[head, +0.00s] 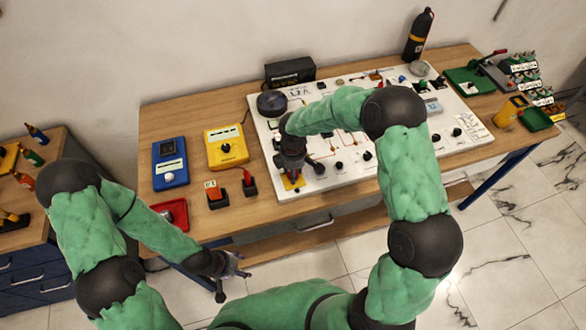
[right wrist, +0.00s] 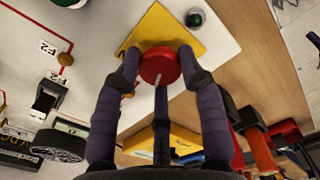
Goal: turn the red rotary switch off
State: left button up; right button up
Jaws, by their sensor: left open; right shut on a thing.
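The red rotary switch (right wrist: 158,64) is a round red knob on a yellow plate (right wrist: 150,25) in the right wrist view. A pale line runs down from its rim. The plate also shows at the board's lower left corner in the head view (head: 292,184); there the knob is hidden by my gripper. My right gripper (right wrist: 160,72) is above the plate, shut on the knob, with dark fingers on either side and another finger below. My left gripper (head: 232,268) is open and empty, low in front of the table and apart from it.
The white panel board (head: 430,140) carries several knobs, lights and wires. A yellow meter (head: 227,147), blue meter (head: 170,163) and two red-and-black blocks (head: 232,190) stand left of it.

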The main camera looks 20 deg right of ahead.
jog(key=shift+n+p, duration=0.7)
jog(key=shift+n, duration=0.8)
jog(key=o, duration=1.1)
jog(key=shift+o, duration=0.2)
notch_tip(320, 180, up, 12)
